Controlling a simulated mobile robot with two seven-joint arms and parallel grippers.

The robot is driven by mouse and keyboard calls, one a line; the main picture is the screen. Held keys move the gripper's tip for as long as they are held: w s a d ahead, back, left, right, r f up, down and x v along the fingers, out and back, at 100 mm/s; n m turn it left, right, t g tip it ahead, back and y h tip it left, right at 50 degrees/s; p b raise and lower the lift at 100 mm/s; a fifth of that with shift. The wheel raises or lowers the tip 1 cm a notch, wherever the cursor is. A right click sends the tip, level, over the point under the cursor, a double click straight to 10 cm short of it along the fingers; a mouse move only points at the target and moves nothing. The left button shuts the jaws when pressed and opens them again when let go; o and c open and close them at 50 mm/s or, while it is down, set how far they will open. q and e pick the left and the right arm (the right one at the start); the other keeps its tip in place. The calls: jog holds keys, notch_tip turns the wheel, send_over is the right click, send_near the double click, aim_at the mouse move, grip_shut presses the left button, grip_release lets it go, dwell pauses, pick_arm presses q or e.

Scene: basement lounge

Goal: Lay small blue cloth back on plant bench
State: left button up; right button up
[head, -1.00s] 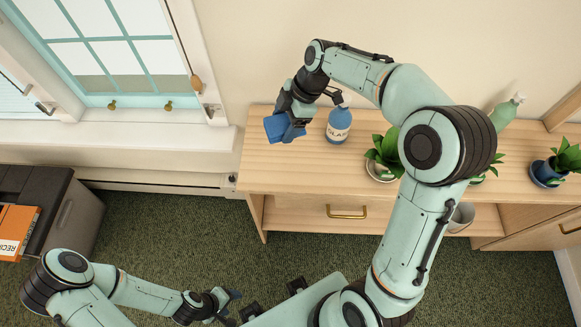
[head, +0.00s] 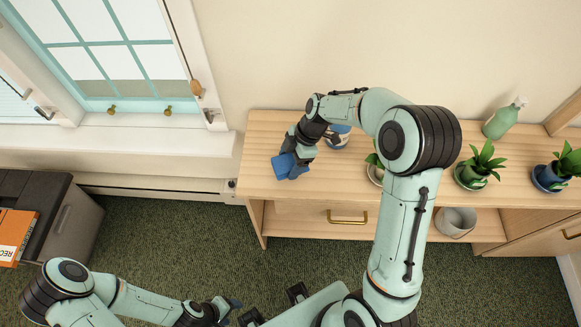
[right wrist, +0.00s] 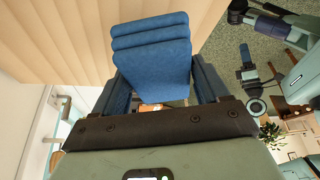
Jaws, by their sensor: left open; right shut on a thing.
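The small blue cloth (head: 287,166) is a folded block held in my right gripper (head: 293,161), over the left end of the light wooden plant bench (head: 262,182). In the right wrist view the folded cloth (right wrist: 150,45) sits between the two fingers, with the bench's slatted-looking wood (right wrist: 60,40) beside it. I cannot tell whether the cloth touches the bench top. My left gripper (head: 228,305) is open and empty, low over the carpet at the bottom of the head view.
Potted plants (head: 482,165) and a green spray bottle (head: 502,120) stand further right. The window (head: 110,45) is at left. Bare bench top lies around the cloth at the left end.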

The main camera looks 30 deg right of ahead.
aim_at(291, 167)
jog(key=shift+f, duration=2.05)
jog(key=shift+f, duration=0.15)
jog(key=o, duration=0.9)
jog(key=shift+r, duration=0.35)
jog(key=v, duration=1.1)
jog(key=shift+d+r, duration=0.15)
jog(key=shift+r, duration=0.15)
